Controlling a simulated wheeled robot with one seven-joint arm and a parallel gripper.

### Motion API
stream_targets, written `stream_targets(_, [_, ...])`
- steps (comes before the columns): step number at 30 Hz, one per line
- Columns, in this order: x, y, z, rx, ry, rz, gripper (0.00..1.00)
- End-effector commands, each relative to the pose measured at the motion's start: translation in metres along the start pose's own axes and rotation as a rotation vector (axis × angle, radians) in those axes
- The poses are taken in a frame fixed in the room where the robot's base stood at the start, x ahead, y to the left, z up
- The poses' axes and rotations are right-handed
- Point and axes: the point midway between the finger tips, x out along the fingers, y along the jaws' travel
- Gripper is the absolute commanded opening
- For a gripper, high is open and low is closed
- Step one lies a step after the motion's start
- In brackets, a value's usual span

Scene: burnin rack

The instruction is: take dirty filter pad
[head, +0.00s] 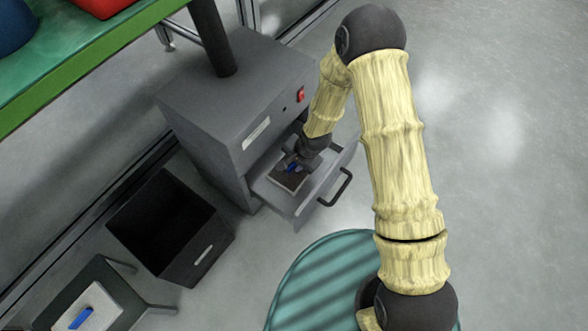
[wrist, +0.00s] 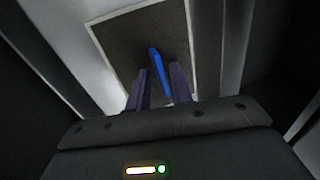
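The dirty filter pad (head: 286,180) lies in the pulled-out drawer (head: 268,192) of the grey cabinet. In the wrist view the pad (wrist: 121,50) is a dark square with a pale rim and an upright blue grip tab (wrist: 157,68). My gripper (head: 297,164) reaches down into the drawer above the pad. In the wrist view its two fingers (wrist: 160,82) are apart, one on each side of the blue tab, with visible gaps. The fingertips' exact height against the tab is hard to tell.
The grey cabinet (head: 215,110) rises behind the drawer, whose front has a black handle (head: 337,188). An open black bin (head: 205,262) stands on the floor at left. A white pad with a blue tab (head: 96,301) lies on a low stand. A green-edged bench (head: 85,70) is upper left.

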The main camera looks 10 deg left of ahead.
Motion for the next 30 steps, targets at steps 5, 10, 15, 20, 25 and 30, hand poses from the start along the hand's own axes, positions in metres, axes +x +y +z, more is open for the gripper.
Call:
stream_targets(5, [-0.0002, 0.0001, 0.0000, 0.000, 0.000, 0.000, 0.22])
stream_targets(10, [-0.0002, 0.0001, 0.0000, 0.000, 0.000, 0.000, 0.22])
stream_targets(15, [-0.0002, 0.0002, 0.0000, 0.001, 0.000, 0.000, 0.00])
stream_targets(20, [-0.0001, 0.0004, 0.0001, 0.001, 0.000, 0.000, 0.00])
stream_targets(25, [0.0000, 0.0005, 0.0003, 0.001, -0.001, 0.001, 0.00])
stream_targets(30, [-0.0077, -0.0020, 0.0003, 0.002, -0.001, 0.000, 0.00])
